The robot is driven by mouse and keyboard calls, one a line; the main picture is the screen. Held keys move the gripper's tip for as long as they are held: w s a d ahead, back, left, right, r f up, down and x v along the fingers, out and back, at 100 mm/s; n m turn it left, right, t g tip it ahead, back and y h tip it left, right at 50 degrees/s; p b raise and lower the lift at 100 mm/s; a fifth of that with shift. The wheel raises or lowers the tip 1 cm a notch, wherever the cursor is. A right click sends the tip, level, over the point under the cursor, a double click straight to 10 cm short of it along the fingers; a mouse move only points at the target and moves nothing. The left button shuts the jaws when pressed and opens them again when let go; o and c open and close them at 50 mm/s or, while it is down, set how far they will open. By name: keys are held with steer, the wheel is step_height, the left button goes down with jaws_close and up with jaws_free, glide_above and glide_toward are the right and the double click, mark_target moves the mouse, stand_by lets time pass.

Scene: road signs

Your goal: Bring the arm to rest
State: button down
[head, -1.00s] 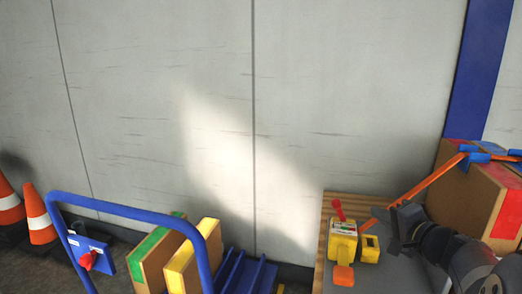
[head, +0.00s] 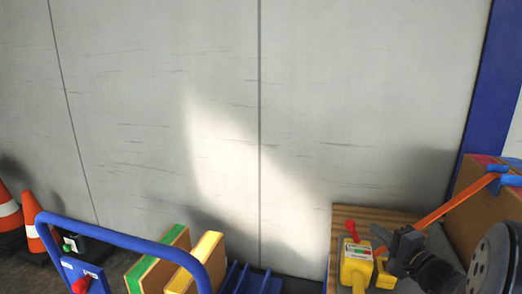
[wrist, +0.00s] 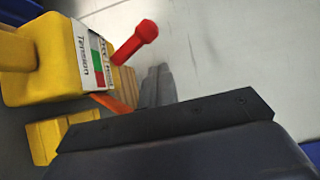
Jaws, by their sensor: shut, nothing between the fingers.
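My gripper (head: 384,240) is at the lower right of the head view, at the end of my dark grey arm. Its fingers are closed together with nothing between them. It appears just right of a yellow tool (head: 354,264) with a red lever, on a wooden-topped surface. In the wrist view my closed fingers (wrist: 155,86) point away beyond a dark block, close by the yellow tool (wrist: 35,75) in the picture. Whether they touch it I cannot tell. A label reading "Tension" shows on the tool.
An orange strap (head: 452,203) slants up from behind my gripper to a cardboard box (head: 489,222). A blue-railed cart (head: 120,232) holding yellow and green-edged boxes stands left. Traffic cones (head: 33,225) are at far left. The pale wall (head: 350,90) is bare.

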steer(key=m+t, duration=0.1)
steer(key=d+f+m+t+p, duration=0.1)
steer(key=shift+d+f+m, duration=0.15)
steer(key=shift+d+m, duration=0.15)
steer(key=shift+m, duration=0.1)
steer(key=shift+d+f+m+t+p, duration=0.35)
steer(key=shift+f+m+t, duration=0.3)
steer(key=shift+m, duration=0.45)
steer(key=v, duration=1)
steer(key=shift+r+p, duration=0.1)
steer(key=shift+p, duration=0.3)
steer(key=shift+a, duration=0.1)
